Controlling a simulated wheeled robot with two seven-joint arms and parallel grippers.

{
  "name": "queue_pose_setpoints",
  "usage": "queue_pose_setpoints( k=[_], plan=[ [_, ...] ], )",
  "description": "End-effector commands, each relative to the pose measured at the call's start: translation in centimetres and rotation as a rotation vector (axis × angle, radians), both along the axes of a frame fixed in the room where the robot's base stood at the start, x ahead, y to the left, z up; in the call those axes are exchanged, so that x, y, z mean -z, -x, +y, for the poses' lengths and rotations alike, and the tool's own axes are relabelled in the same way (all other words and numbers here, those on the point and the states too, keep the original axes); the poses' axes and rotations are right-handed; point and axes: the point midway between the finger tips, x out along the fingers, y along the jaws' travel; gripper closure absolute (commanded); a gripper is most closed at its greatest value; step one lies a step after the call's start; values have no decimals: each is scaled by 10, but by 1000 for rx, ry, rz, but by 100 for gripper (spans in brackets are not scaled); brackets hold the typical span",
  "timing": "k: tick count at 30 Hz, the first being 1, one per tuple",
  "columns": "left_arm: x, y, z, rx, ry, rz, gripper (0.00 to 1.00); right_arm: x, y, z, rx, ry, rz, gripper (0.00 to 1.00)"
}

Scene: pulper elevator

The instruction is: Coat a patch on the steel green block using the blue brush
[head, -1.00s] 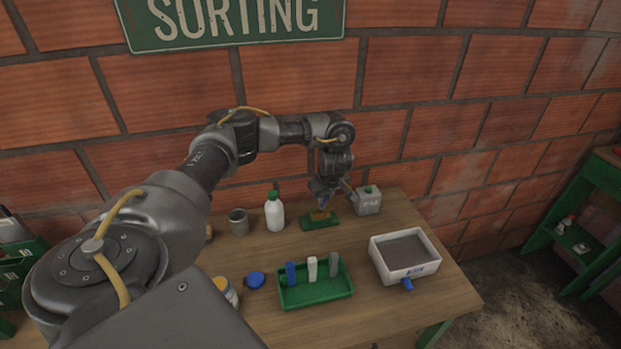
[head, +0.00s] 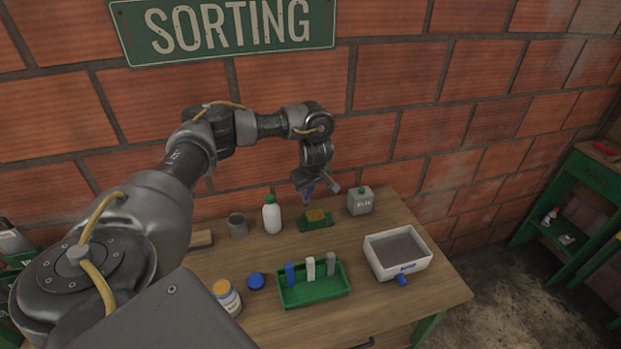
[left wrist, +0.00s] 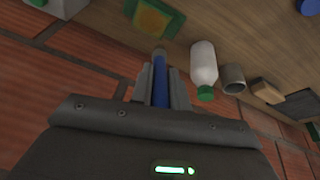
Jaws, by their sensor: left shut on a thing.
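The green block (head: 318,226) lies on the wooden table near the wall, with an orange-yellow patch (head: 316,215) on its top. The block also shows at the top of the left wrist view (left wrist: 133,10), with the patch (left wrist: 152,21) inside a green border. My left gripper (head: 306,188) is above and slightly left of the block, apart from it. It is shut on the blue brush (left wrist: 160,80), whose handle shows between the fingers. The brush tip points toward the block in the wrist view. My right gripper is not in view.
A white bottle (head: 271,217) and grey cup (head: 237,225) stand left of the block, a grey can (head: 360,200) right. In front are a green tray (head: 318,292) with three upright pieces, a white basin (head: 425,263), a jar (head: 227,298) and a blue lid (head: 256,281).

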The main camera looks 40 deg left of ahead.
Motion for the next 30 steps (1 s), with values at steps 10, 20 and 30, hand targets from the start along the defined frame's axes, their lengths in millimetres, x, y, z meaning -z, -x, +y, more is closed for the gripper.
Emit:
queue_pose_setpoints(
  k=[10,20,30],
  plan=[
    [-30,2,3,-5,-1,0,100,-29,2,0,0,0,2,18],
    [-29,2,3,-5,0,0,100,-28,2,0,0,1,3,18],
    [-29,2,3,-5,0,0,100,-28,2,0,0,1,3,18]
  ],
)
